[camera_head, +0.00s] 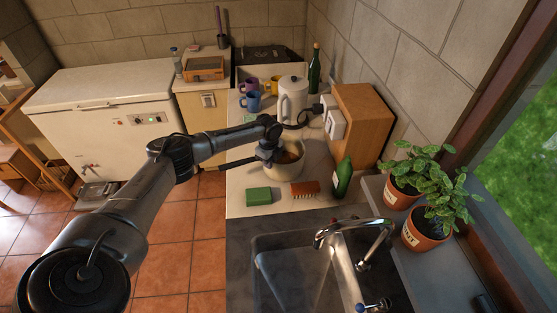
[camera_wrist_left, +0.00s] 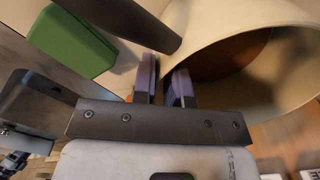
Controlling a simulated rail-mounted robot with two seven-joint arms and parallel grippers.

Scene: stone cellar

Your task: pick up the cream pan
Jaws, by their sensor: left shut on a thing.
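The cream pan (camera_head: 287,172) is on or just above the light counter, brown inside, with its dark handle (camera_head: 238,163) pointing left. In the left wrist view the pan's cream wall (camera_wrist_left: 232,62) fills the upper right, and the dark handle (camera_wrist_left: 135,22) runs down to the fingers. My left gripper (camera_head: 272,154) is at the pan's left side, where the handle meets the wall. Its two fingers (camera_wrist_left: 166,84) are closed on the pan there; the exact contact is partly hidden. I cannot tell whether the pan's base touches the counter. My right gripper is not in view.
A white jug (camera_head: 292,101), mugs (camera_head: 252,101) and a wooden box (camera_head: 362,123) stand behind and right. The sink (camera_head: 300,270) is nearest.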

